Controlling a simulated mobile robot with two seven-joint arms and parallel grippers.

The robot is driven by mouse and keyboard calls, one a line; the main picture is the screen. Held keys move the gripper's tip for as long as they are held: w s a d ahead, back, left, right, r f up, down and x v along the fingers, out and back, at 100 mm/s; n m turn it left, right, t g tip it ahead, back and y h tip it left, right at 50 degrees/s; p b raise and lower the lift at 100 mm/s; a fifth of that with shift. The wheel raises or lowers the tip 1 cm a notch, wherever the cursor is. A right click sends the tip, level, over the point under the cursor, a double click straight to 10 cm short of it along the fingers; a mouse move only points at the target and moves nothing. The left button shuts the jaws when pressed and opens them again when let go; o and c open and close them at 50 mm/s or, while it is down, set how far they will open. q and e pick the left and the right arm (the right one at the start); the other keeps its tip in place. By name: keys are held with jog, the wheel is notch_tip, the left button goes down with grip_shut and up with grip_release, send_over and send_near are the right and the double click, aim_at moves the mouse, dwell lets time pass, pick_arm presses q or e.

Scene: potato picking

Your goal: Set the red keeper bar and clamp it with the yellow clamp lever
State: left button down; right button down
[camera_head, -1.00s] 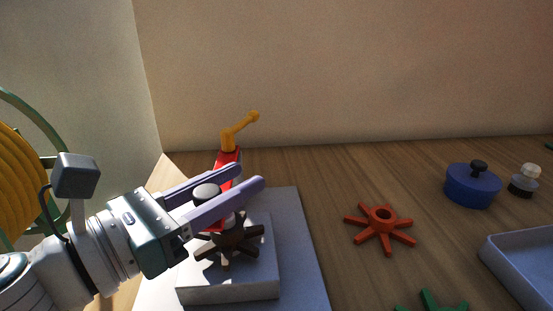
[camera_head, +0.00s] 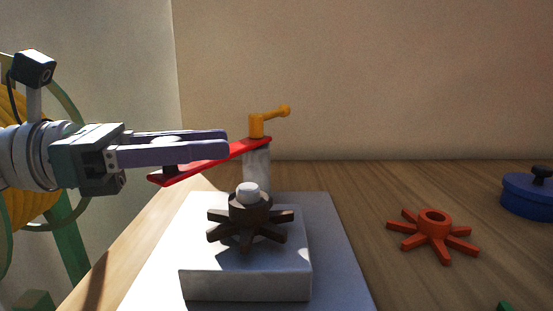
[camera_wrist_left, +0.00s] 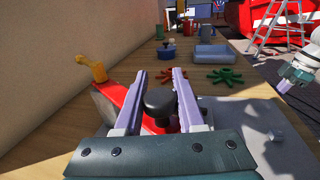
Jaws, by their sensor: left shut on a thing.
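The red keeper bar (camera_head: 254,147) sits at the top of a grey post (camera_head: 257,170) and points out to the left, clear of the brown spider wheel (camera_head: 249,222). The yellow clamp lever (camera_head: 268,118) stands at the bar's post end, its handle pointing right. My left gripper (camera_head: 228,143) is shut on the bar's black knob (camera_wrist_left: 160,102), which shows between the fingers in the left wrist view; the fingers hide it in the head view. The wheel sits around a pale peg (camera_head: 248,190) on a white block (camera_head: 248,284).
An orange-red spider wheel (camera_head: 433,236) and a blue lidded pot (camera_head: 528,194) are on the wooden table at right. A pale blue tray (camera_wrist_left: 215,55) and green wheel (camera_wrist_left: 225,76) lie farther along it. A wall stands behind; the table between block and orange-red wheel is clear.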

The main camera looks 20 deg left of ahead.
pick_arm(q)
jog(key=c, duration=0.5)
grip_release()
jog(key=shift+a, duration=0.1)
jog(key=shift+s+a+f, duration=0.1)
jog(key=shift+s+a, duration=0.05)
jog(key=shift+a, duration=0.1)
jog(key=b+v, duration=0.2)
jog(key=v, duration=0.7)
jog(key=shift+s+a, duration=0.1)
